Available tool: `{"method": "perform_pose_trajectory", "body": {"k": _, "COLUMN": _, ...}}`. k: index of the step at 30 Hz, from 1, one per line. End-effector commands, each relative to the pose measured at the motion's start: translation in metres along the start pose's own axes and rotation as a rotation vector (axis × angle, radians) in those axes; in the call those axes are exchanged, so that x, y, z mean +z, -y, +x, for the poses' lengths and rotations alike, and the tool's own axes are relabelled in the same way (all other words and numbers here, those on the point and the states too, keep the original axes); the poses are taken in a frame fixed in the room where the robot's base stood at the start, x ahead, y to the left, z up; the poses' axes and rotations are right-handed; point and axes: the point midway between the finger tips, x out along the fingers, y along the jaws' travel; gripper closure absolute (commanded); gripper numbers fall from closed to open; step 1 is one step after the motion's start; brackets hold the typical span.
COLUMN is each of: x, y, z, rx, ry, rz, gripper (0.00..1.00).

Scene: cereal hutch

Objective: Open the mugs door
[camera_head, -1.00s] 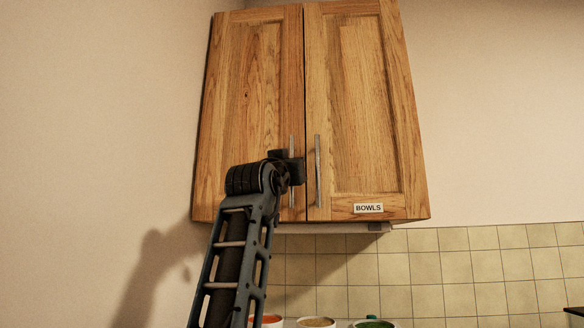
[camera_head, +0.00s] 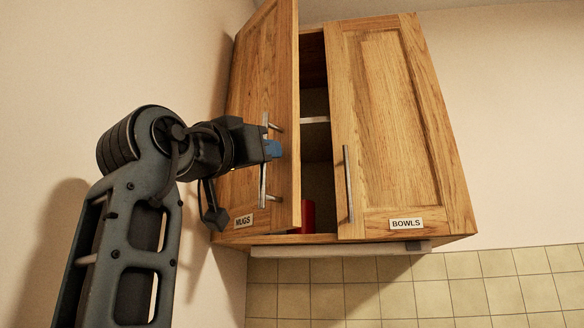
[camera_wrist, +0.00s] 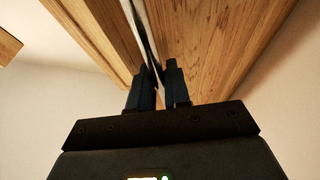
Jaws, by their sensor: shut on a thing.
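The mugs door (camera_head: 262,90) is the left door of the wooden wall cabinet, with a MUGS label (camera_head: 243,221) low on it. It stands partly open, swung out toward the left. Its upright metal bar handle (camera_head: 264,181) is near its right edge. My gripper (camera_head: 273,149) is shut on this handle, with the arm coming from the lower left. In the wrist view the two blue fingertips (camera_wrist: 158,88) close around the pale handle bar (camera_wrist: 152,40) in front of the wood. A dark gap shows the cabinet inside.
The bowls door (camera_head: 385,130) on the right is closed, with its own bar handle (camera_head: 348,184) close to the gap. A red object (camera_head: 308,216) stands inside on the cabinet floor. A wall is close on the left.

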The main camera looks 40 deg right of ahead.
Motion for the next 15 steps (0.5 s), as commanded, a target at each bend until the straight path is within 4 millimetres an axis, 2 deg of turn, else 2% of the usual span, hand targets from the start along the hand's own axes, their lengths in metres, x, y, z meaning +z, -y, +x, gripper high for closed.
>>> {"method": "perform_pose_trajectory", "body": {"k": 6, "x": -0.012, "y": 0.023, "z": -0.029, "rx": -0.005, "ry": -0.002, "rz": -0.001, "gripper": 1.00}}
{"method": "perform_pose_trajectory", "body": {"k": 15, "x": -0.021, "y": 0.041, "z": -0.049, "rx": -0.005, "ry": -0.001, "rz": -0.002, "gripper": 1.00}}
